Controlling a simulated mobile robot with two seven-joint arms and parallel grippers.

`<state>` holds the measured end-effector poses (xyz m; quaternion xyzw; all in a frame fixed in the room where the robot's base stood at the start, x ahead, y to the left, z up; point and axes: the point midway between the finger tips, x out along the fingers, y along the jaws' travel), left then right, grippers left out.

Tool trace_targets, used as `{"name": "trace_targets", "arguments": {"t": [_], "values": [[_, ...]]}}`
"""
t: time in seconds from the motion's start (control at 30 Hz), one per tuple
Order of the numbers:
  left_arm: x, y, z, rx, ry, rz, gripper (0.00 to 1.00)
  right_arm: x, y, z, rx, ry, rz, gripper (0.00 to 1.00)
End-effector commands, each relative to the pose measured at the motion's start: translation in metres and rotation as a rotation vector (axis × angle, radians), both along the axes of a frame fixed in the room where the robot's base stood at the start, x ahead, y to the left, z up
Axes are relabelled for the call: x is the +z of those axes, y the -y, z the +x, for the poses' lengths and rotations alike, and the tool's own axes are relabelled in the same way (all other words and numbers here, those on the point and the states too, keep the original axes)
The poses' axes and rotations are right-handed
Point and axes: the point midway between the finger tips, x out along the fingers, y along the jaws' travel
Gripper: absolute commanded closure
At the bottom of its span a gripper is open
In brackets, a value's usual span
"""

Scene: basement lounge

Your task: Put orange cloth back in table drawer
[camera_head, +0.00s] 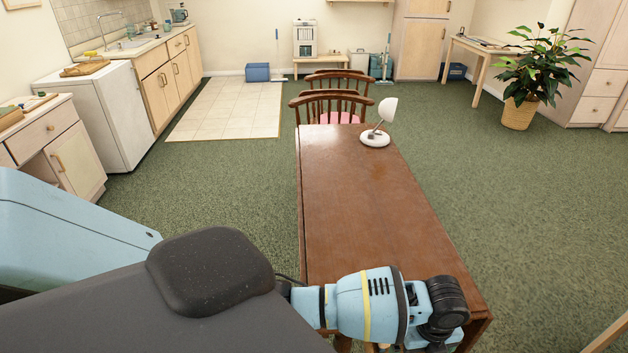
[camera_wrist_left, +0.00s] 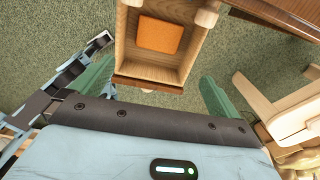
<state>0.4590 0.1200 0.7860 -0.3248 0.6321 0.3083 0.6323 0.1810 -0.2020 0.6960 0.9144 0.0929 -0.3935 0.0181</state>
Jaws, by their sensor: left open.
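The orange cloth (camera_wrist_left: 161,36) lies flat and square inside an open wooden drawer (camera_wrist_left: 148,84), in the left wrist view. The drawer sits beside the edge of a dark brown table (camera_wrist_left: 275,14). My left gripper (camera_wrist_left: 157,90) has its two green fingers spread wide, one on each side of the drawer's near end, with nothing held between them. I cannot tell whether they touch the drawer. In the head view my left arm crosses the near end of the long brown table (camera_head: 365,210) and hides its near left corner; the cloth and drawer do not show there.
A white lamp (camera_head: 378,135) stands at the table's far end, with wooden chairs (camera_head: 325,105) behind it. A light wooden piece of furniture (camera_wrist_left: 290,110) stands right of my gripper in the wrist view. Green carpet (camera_head: 510,190) lies open to the table's right.

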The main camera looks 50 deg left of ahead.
Motion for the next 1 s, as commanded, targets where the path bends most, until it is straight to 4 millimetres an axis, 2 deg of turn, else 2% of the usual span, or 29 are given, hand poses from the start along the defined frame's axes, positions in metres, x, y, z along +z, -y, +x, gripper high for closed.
{"name": "trace_targets", "arguments": {"t": [0.17,0.3,0.47,0.57,0.67,0.77,1.0], "values": [[-0.022,0.033,-0.031,0.16,0.047,-0.159,0.0,0.0,0.0,0.0,0.0,0.0,0.0,0.64],[-0.032,0.06,-0.059,0.4,0.099,-0.35,0.0,0.0,0.0,0.001,0.0,0.001,0.0,0.64],[-0.03,0.069,-0.085,0.705,0.142,-0.556,0.0,0.0,0.0,0.001,0.0,0.001,0.0,0.64],[-0.03,0.063,-0.101,0.907,0.158,-0.66,0.0,0.0,0.0,0.001,-0.001,0.001,0.001,0.64],[-0.04,0.046,-0.122,1.114,0.165,-0.731,0.0,0.0,0.0,0.001,-0.001,0.001,0.002,0.64],[-0.056,0.023,-0.148,1.317,0.172,-0.774,0.0,0.0,-0.001,0.001,-0.002,0.002,0.002,0.64],[-0.086,-0.042,-0.225,1.727,0.214,-0.828,0.0,0.0,-0.001,0.001,-0.002,0.001,0.002,0.64]]}}
